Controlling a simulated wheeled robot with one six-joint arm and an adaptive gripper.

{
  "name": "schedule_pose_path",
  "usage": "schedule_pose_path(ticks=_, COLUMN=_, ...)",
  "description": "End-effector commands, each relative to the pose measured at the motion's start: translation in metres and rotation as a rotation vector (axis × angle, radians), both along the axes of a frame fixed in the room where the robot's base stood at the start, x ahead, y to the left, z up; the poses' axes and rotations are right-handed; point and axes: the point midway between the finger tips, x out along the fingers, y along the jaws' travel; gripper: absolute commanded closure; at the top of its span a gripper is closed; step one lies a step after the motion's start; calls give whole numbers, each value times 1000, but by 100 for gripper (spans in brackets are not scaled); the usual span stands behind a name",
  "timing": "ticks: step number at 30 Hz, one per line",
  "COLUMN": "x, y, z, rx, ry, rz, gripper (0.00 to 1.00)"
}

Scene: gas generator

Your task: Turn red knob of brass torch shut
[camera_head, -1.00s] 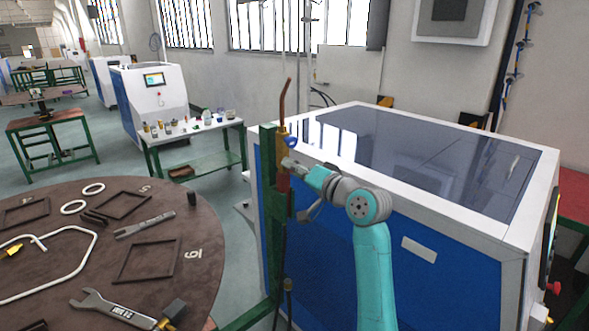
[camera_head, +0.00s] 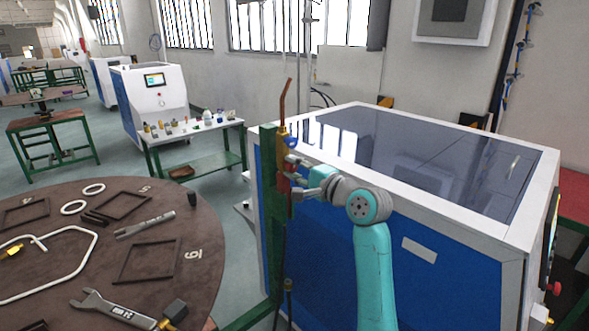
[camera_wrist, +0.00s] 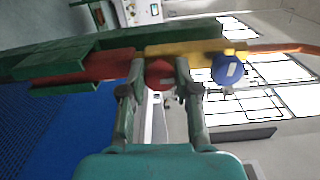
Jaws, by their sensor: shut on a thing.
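The brass torch (camera_head: 284,140) stands upright at the green post, with its copper tip up and its red handle below. In the wrist view the brass torch (camera_wrist: 190,49) lies sideways across the picture. Its red knob (camera_wrist: 160,72) sits between the two fingers of my gripper (camera_wrist: 160,77). My gripper is shut on the red knob. A blue knob (camera_wrist: 228,69) is beside the right finger, apart from the red one.
A large white and blue machine (camera_head: 400,255) with a dark glass top fills the right. A round brown table (camera_head: 205,250) with wrenches and frames is at left.

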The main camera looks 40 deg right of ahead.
Motion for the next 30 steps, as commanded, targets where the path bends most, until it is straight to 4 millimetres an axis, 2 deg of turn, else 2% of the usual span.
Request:
schedule_pose_path(ticks=20, x=0, y=0, z=-1, rx=67, ry=4, rz=0, gripper=100)
schedule_pose_path(ticks=21, x=0, y=0, z=-1, rx=67, ry=4, rz=0, gripper=64)
schedule_pose_path(ticks=23, x=0, y=0, z=-1, rx=66, ry=4, rz=0, gripper=49)
schedule_pose_path(ticks=24, x=0, y=0, z=-1, rx=66, ry=4, rz=0, gripper=43)
schedule_pose_path(ticks=30, x=0, y=0, z=0, rx=66, ry=3, rz=0, gripper=43)
